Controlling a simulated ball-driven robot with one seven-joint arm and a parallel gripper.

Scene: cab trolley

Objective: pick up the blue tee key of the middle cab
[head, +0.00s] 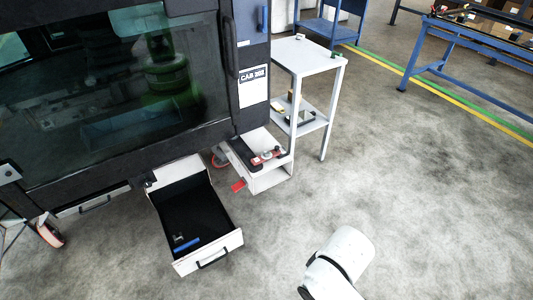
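A dark cab (130,80) with a tinted window and a white label plate (254,87) fills the upper left; the number on the plate is too small to read surely. An open white drawer (209,254) with a black floor stands out below it. A small blue bar-shaped thing (187,245), which looks like the blue tee key, lies in the drawer near its front wall. A small metallic piece (179,238) is beside it. Part of my white arm shows at the bottom right, apart from the drawer. My gripper is out of view.
A white trolley (313,57) with two shelves stands right of the cab. A low white tray (268,180) with red-handled things is between drawer and trolley. A blue workbench (440,75) stands at the far right. The floor at right is clear.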

